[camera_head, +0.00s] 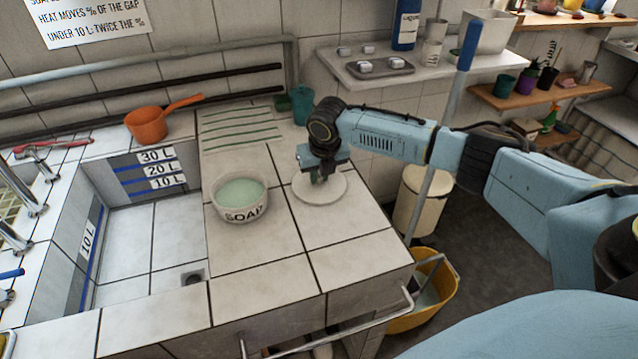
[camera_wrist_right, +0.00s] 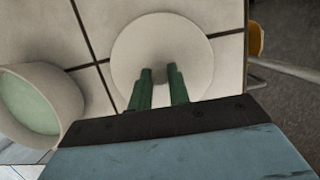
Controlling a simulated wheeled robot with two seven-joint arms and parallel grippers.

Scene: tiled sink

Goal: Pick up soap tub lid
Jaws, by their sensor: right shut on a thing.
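The soap tub lid (camera_head: 330,194) is a round, pale disc on the tiled counter, right of the soap tub. In the right wrist view the lid (camera_wrist_right: 200,45) shows below my green fingers. My right gripper (camera_head: 319,178) comes down over the lid from above and is shut on it near its middle; in the wrist view the fingertips (camera_wrist_right: 159,70) meet there. The part between the fingers is mostly hidden. The white soap tub (camera_head: 243,214), marked SOAP, stands open with pale green contents; it also shows in the wrist view (camera_wrist_right: 70,95). My left gripper is not in view.
The sink basin (camera_head: 150,235) with litre marks lies left of the tub. An orange saucepan (camera_head: 148,124) and a teal cup (camera_head: 302,104) stand at the back. A yellow bucket (camera_head: 440,290) is below the counter's right edge. The front counter tiles are clear.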

